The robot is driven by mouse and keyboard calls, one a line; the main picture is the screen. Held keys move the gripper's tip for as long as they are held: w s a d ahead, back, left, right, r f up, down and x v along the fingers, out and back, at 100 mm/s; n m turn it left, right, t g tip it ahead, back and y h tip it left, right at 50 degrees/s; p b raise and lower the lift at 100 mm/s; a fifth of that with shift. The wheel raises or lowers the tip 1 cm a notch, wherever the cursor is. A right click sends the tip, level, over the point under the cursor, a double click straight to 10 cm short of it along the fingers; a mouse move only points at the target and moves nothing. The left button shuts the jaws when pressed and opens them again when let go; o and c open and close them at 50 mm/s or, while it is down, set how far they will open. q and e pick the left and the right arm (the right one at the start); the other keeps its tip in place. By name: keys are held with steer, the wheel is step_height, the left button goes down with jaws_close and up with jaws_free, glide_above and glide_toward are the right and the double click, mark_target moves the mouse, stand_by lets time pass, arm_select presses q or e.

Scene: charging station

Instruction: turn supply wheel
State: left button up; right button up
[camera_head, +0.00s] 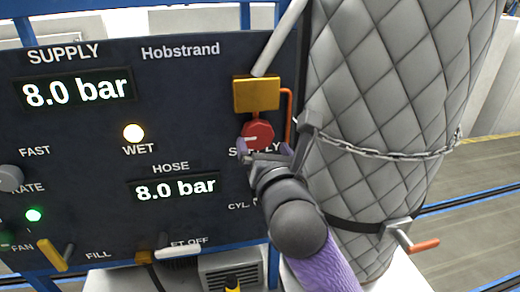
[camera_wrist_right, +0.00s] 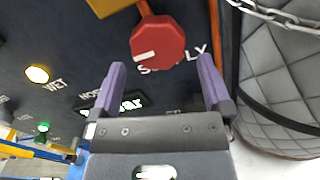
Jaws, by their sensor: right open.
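The red supply wheel (camera_head: 258,135) is a small faceted knob with a white mark, on the dark panel below an orange-yellow block (camera_head: 256,94). My right gripper (camera_head: 268,150) is at the wheel's lower edge in the head view, partly covering the SUPPLY label. In the right wrist view the wheel (camera_wrist_right: 158,41) lies ahead of the two purple fingers (camera_wrist_right: 160,80), which are spread apart with nothing between them. The wheel appears beyond the fingertips; I cannot tell whether they touch it. My left gripper is not in view.
The panel (camera_head: 190,110) reads 8.0 bar on both the SUPPLY display (camera_head: 75,91) and HOSE display (camera_head: 176,188). The WET lamp (camera_head: 133,133) is lit. A quilted grey cylinder (camera_head: 390,100) with a chain (camera_head: 385,154) stands close right of the wheel.

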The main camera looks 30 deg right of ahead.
mark_target(259, 137)
steer(key=x, duration=0.3)
steer(key=shift+w+a+r, duration=0.1)
steer(key=shift+w+r, duration=0.1)
steer(key=shift+w, duration=0.4)
